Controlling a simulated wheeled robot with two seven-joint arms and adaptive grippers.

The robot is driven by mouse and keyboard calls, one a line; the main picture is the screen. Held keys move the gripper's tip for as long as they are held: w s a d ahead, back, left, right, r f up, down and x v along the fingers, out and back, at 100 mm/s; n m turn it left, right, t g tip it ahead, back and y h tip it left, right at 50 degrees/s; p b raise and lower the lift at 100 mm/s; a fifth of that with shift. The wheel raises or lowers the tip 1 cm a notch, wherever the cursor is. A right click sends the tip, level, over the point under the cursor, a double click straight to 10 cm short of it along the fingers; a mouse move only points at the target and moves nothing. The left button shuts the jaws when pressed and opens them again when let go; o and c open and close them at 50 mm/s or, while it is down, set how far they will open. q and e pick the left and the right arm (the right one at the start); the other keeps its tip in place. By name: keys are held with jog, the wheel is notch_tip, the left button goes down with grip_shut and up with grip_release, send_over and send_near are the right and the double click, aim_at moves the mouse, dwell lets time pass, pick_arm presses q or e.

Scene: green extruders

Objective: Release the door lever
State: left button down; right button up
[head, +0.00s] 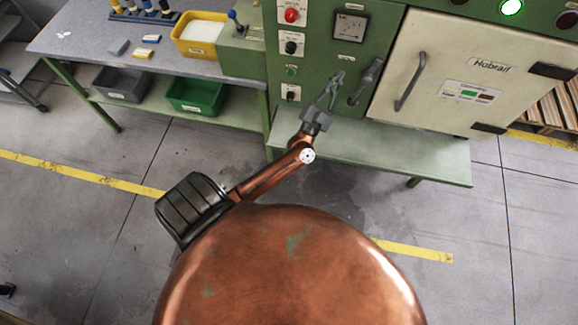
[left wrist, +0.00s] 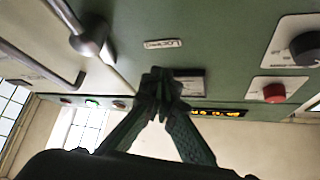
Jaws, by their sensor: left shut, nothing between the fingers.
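The grey door lever (head: 366,80) sits on the green machine front, just left of the cream door (head: 445,72), tilted with its upper end to the right. In the left wrist view the lever (left wrist: 90,42) shows its round hub at the upper left, near a small label. My left gripper (head: 336,80) is in front of the green panel, a little left of the lever and apart from it. Its fingertips (left wrist: 160,78) meet in the left wrist view with nothing between them. My right gripper is in neither view.
A curved handle (head: 410,82) is on the cream door, right of the lever. A gauge (head: 350,27) and a red knob (head: 291,15) are on the panel. A green bench (head: 400,158) juts out below. A workbench with a yellow tray (head: 201,35) stands at the left.

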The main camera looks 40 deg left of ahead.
pick_arm(q)
jog(key=d+r+b+v, duration=0.1)
jog(key=v, duration=0.8)
jog(key=s+d+f+m+g+h, duration=0.35)
jog(key=d+f+g+h, duration=0.35)
jog(key=d+f+h, duration=0.25)
jog(key=s+a+f+n+g+y, duration=0.2)
jog(key=s+a+f+g, duration=0.1)
jog(key=s+f+g, duration=0.2)
jog(key=s+a+f+n+g+y, duration=0.2)
jog(key=s+a+f+n+g, duration=0.1)
jog(key=s+f, duration=0.6)
jog(key=shift+s+f+g, duration=0.3)
jog(key=shift+f+g, duration=0.35)
jog(key=shift+g, duration=0.25)
